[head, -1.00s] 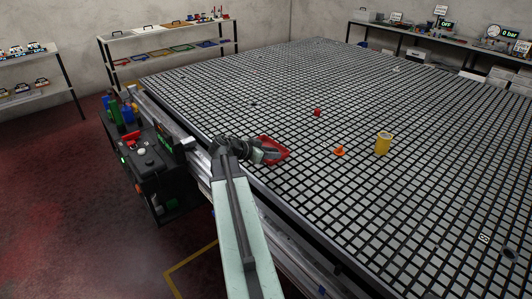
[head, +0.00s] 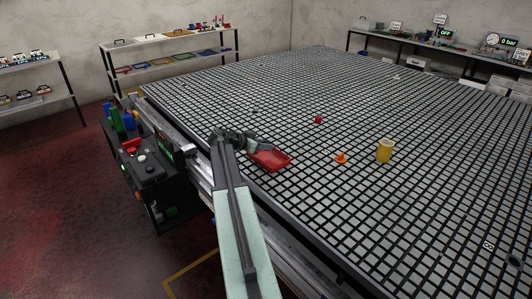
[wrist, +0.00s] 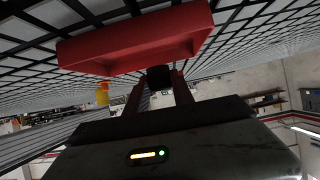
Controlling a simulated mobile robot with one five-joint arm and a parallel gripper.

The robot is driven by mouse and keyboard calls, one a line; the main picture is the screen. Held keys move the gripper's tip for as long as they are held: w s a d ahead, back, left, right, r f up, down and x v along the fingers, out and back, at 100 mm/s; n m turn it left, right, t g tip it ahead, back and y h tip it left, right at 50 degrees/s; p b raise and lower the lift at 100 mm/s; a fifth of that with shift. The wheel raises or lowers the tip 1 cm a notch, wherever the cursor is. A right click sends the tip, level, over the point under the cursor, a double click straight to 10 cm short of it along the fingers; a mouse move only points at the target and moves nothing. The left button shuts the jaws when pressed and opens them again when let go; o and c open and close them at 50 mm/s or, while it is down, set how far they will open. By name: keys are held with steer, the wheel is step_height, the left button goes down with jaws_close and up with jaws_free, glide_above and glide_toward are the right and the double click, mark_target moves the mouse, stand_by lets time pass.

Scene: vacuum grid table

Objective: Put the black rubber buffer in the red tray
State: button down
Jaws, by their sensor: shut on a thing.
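The red tray (head: 272,161) lies on the grid table near its left edge. In the wrist view the red tray (wrist: 135,62) spans the upper part, seen upside down. My gripper (wrist: 157,86) is shut on the black rubber buffer (wrist: 160,76), a short dark cylinder between the two fingers. The buffer shows against the tray's near wall; I cannot tell its height over the tray or whether it touches. In the head view my gripper (head: 258,146) is at the tray's far left side, and the buffer is hidden there.
An orange cone-like piece (head: 341,158), a yellow cylinder (head: 384,151) and a small red piece (head: 318,119) stand to the right on the grid table (head: 350,210). A black control unit (head: 150,172) stands off the table's left edge. Much of the table is clear.

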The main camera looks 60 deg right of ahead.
mark_target(267, 155)
steer(key=shift+d, duration=0.6)
steer(key=shift+d+f, duration=0.2)
steer(key=shift+d, duration=0.4)
steer(key=f+b, duration=0.3)
steer(key=b, duration=0.1)
steer(key=shift+s+a+f, duration=0.1)
steer(key=shift+a+f, duration=0.1)
steer(key=shift+f, duration=0.15)
steer(key=shift+r, duration=0.25)
steer(key=shift+f, duration=0.15)
steer(key=c, duration=1.1)
jaws_free()
